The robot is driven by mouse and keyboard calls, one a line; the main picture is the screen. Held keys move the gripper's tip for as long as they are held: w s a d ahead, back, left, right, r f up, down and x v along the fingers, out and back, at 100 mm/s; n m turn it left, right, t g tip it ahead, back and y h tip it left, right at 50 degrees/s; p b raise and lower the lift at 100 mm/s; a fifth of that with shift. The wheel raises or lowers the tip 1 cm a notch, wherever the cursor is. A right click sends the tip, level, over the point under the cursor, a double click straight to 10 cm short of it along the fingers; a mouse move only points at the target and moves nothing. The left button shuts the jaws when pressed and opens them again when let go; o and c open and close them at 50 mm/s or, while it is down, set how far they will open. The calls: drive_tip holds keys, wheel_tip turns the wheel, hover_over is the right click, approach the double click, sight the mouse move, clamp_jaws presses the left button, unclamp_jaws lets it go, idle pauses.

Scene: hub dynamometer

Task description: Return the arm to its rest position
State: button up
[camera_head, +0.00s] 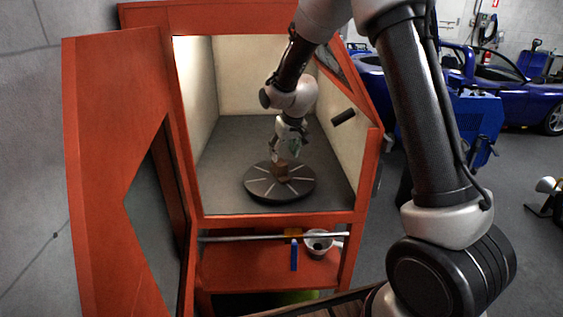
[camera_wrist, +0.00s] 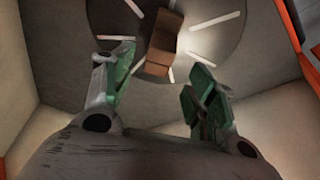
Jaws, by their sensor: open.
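My gripper (camera_head: 286,152) is inside an orange cabinet (camera_head: 120,85), above a dark round turntable (camera_head: 258,186) with pale radial marks. A small brown block (camera_head: 283,172) sits near the middle of the turntable. In the wrist view my gripper (camera_wrist: 158,92) has its two green-padded fingers spread apart, with nothing between them. The block (camera_wrist: 160,45) shows beyond the fingertips there, on the turntable (camera_wrist: 215,40), apart from the fingers. My arm reaches in through the cabinet's open front.
The cabinet's door stands open at the left, and its right frame (camera_head: 370,170) is close to my arm. Below the chamber, a shelf (camera_head: 230,270) holds a white cup (camera_head: 318,243) and a blue object (camera_head: 294,256) under a metal bar (camera_head: 225,238). A blue car (camera_head: 505,75) stands at the right.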

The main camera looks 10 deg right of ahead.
drive_tip(key=shift+v, duration=1.25)
drive_tip(key=s+d+f+g, duration=0.2)
drive_tip(key=s+g, duration=0.1)
drive_tip(key=s, duration=0.4)
drive_tip(key=s+d+r+t, duration=0.1)
drive_tip(key=s+d+r, duration=0.3)
drive_tip(key=s, duration=0.6)
drive_tip(key=s+d+r+m+t, duration=0.1)
drive_tip(key=s+d+r, duration=0.3)
drive_tip(key=s+r, duration=0.3)
drive_tip(key=s+d+r+m, duration=0.1)
drive_tip(key=s+d+r, duration=0.3)
drive_tip(key=s, duration=0.9)
drive_tip(key=shift+s+r+t+h, duration=0.3)
drive_tip(key=shift+r+t+h, duration=0.1)
drive_tip(key=shift+r, duration=0.85)
drive_tip(key=shift+c, duration=0.2)
